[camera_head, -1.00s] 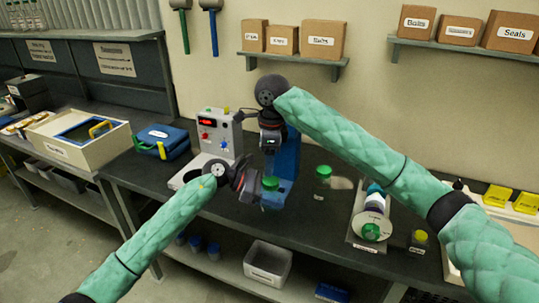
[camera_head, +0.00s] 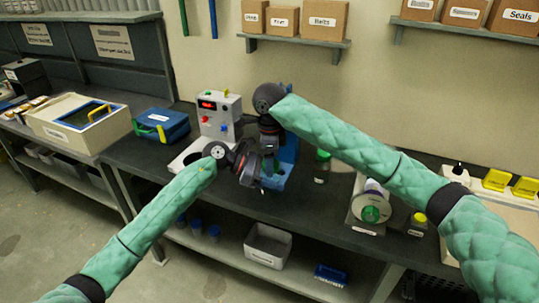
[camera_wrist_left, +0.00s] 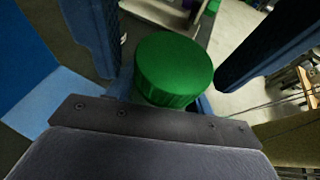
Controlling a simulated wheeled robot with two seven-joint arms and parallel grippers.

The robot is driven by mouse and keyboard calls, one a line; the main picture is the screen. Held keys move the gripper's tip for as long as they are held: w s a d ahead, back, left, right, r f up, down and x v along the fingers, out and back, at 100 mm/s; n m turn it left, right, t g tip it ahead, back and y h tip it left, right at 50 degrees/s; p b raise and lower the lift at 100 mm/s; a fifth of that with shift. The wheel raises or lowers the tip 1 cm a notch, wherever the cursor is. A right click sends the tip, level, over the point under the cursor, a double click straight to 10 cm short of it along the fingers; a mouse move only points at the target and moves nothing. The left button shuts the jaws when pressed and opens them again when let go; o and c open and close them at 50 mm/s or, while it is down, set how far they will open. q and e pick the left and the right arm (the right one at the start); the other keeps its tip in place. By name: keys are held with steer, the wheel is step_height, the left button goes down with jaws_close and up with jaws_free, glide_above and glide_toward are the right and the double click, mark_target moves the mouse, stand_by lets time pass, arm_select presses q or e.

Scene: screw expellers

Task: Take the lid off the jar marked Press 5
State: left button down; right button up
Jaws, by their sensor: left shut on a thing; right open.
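My left gripper (camera_head: 258,178) is shut on a jar with a green lid. In the left wrist view the round green lid (camera_wrist_left: 174,68) shows between the two blue fingers; the jar's body below it is mostly hidden. My right gripper (camera_head: 270,158) is open and points down, close to the left gripper, and the arms hide the held jar in the head view. I cannot tell whether its fingers touch the lid. Another jar with a green lid (camera_head: 322,165) stands on the bench to the right. No "Press 5" label can be read.
A grey control box (camera_head: 217,115) with a red display stands behind the left gripper. A blue case (camera_head: 161,125) and a cream bin (camera_head: 76,128) are to the left. A white spool-like machine with a green knob (camera_head: 370,213) and a small yellow-capped jar (camera_head: 418,222) are to the right.

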steer(key=c, duration=1)
steer(key=shift+s+n, duration=0.1)
steer(key=shift+n, duration=1.6)
steer(key=o, duration=1.1)
steer(key=shift+r, duration=0.1)
